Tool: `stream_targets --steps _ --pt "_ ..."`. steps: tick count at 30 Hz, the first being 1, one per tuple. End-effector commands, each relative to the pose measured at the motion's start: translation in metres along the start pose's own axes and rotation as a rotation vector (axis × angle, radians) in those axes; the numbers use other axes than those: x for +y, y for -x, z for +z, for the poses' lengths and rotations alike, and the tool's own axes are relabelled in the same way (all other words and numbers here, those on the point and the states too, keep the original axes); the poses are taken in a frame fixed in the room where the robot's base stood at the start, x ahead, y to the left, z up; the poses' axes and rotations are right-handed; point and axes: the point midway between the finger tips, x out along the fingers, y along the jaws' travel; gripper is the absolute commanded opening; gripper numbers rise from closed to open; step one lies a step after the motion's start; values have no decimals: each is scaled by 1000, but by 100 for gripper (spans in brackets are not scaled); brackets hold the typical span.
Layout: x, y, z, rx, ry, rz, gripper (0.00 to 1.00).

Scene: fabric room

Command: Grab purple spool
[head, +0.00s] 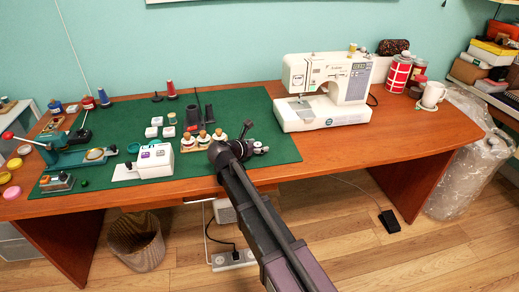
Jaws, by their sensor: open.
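No spool reads clearly as purple at this size. A red and blue thread spool (171,89) stands upright at the back of the green mat, beside a dark spindle (156,96). A blue spool (104,98) and a red spool (88,102) stand at the back left. My gripper (242,142) is open at the end of my dark arm, over the front of the mat and right of the rack. Its fingers are small and partly hidden by the arm.
The sewing machine (327,92) stands right of the mat (262,110). White blocks (152,132), a dark holder (194,116) and a small white machine (154,161) crowd the middle. The table's front right is bare.

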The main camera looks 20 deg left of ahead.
Motion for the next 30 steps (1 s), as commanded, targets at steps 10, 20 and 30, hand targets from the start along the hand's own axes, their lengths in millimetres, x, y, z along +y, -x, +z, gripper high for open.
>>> stream_targets --steps 10,20,30 --pt "0 1 0 0 0 0 79" --pt "0 1 0 0 0 0 17" --pt "1 1 0 0 1 1 17"
